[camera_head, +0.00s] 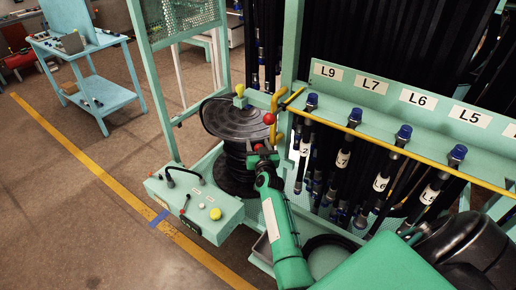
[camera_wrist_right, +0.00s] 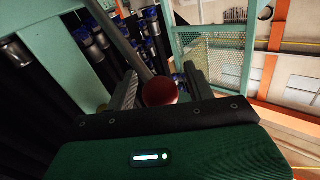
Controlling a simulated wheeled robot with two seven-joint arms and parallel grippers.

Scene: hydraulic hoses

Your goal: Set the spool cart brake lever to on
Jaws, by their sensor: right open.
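A red ball knob (camera_head: 269,118) shows beside the spool (camera_head: 236,130) in the head view, near a yellow bar. My right gripper (camera_head: 262,153) is just below it, with its arm coming from the lower right. In the right wrist view, a red ball knob (camera_wrist_right: 160,91) on the end of a grey rod (camera_wrist_right: 128,42) appears between the open fingers of my right gripper (camera_wrist_right: 160,88). I cannot tell whether the fingers touch it. The lever's on and off marks are not readable. My left gripper is not in view.
A green control box (camera_head: 195,205) with small levers and a yellow button stands left of the arm. A hose rack (camera_head: 400,110) with labelled hoses and a yellow rail fills the right side. A blue cart (camera_head: 90,80) stands far left. The floor between is clear.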

